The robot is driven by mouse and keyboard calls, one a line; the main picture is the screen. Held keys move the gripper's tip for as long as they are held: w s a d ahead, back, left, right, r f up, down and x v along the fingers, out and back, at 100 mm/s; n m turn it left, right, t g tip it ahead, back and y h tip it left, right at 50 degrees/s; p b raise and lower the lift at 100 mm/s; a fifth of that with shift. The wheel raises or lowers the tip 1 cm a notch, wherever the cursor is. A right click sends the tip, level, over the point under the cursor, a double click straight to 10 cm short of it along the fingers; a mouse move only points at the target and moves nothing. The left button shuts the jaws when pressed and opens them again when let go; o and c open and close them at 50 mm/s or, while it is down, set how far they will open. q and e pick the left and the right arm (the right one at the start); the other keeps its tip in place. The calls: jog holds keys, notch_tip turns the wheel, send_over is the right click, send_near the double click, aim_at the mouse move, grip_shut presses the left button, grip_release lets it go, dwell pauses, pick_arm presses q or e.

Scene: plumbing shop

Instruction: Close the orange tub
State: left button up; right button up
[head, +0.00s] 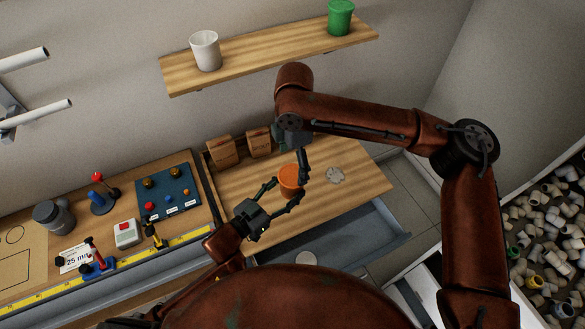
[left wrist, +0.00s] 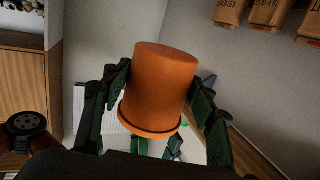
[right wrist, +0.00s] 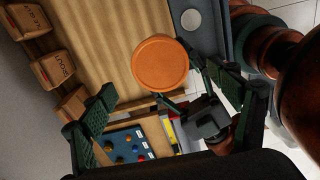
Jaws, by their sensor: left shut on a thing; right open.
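My right gripper (head: 302,166) is open, pointing down just over the tub. In the right wrist view the tub's top (right wrist: 160,63) is a flat orange disc with a raised rim, between the open fingers. I cannot tell how firmly the lid sits.
A drawer (head: 350,240) stands open below, holding a pale round disc (head: 305,258). Cardboard boxes (head: 222,151) stand behind. Left are a blue board (head: 166,192) and tools. A shelf above holds a white cup (head: 205,50) and green tub (head: 340,18).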

notch_tip(320, 180, up, 8)
dwell(0.8)
